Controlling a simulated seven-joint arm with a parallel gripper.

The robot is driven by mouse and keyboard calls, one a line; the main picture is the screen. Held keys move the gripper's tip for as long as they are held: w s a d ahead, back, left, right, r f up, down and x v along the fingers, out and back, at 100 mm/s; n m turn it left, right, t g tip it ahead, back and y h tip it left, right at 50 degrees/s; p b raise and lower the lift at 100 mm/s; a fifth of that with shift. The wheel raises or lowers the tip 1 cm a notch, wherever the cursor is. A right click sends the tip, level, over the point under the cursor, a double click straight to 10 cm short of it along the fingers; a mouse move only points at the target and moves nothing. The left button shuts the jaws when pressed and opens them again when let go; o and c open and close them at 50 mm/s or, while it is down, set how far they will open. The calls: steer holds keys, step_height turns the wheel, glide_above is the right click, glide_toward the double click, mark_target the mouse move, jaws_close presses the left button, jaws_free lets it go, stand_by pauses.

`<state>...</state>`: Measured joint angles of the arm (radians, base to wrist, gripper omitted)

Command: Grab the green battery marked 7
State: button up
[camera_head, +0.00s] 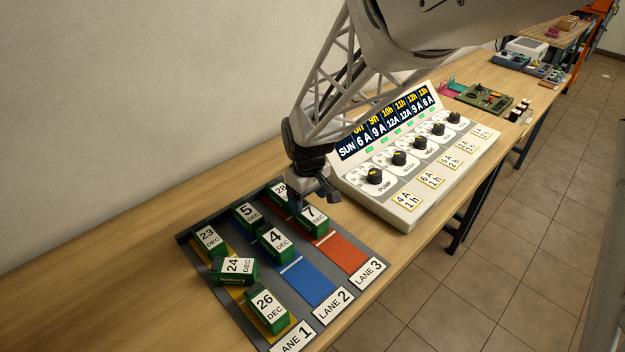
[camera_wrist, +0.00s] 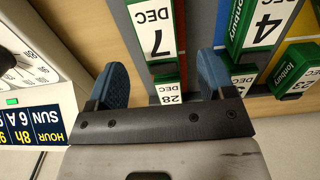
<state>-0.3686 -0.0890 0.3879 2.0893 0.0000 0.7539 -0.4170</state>
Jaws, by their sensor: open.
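The green battery marked 7 DEC (camera_head: 313,217) lies in the red lane 3 of the grey lane board (camera_head: 250,322). It also shows in the wrist view (camera_wrist: 156,30), at top centre. My gripper (camera_head: 315,199) is just above the battery marked 7 and the one marked 28 (camera_head: 280,191). In the wrist view its two blue fingertips (camera_wrist: 164,82) are spread apart with nothing held between them. The battery marked 28 shows between the fingers in the wrist view (camera_wrist: 168,92). My gripper partly hides both batteries in the head view.
Green batteries marked 5 (camera_head: 247,213) and 4 (camera_head: 275,242) lie in blue lane 2. Batteries 23 (camera_head: 209,239), 24 (camera_head: 236,270) and 26 (camera_head: 268,311) are in yellow lane 1, with 24 turned askew. A white control panel with knobs (camera_head: 405,170) stands right of the board.

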mark_target(310, 212)
steer(key=shift+f, duration=0.4)
steer(key=shift+f, duration=0.1)
steer(key=shift+s+d+f, duration=0.1)
steer(key=shift+f, duration=1.2)
steer(key=shift+d+f, duration=0.1)
steer(key=shift+f, duration=1.15)
steer(key=c, duration=1.4)
steer(key=shift+r, duration=0.15)
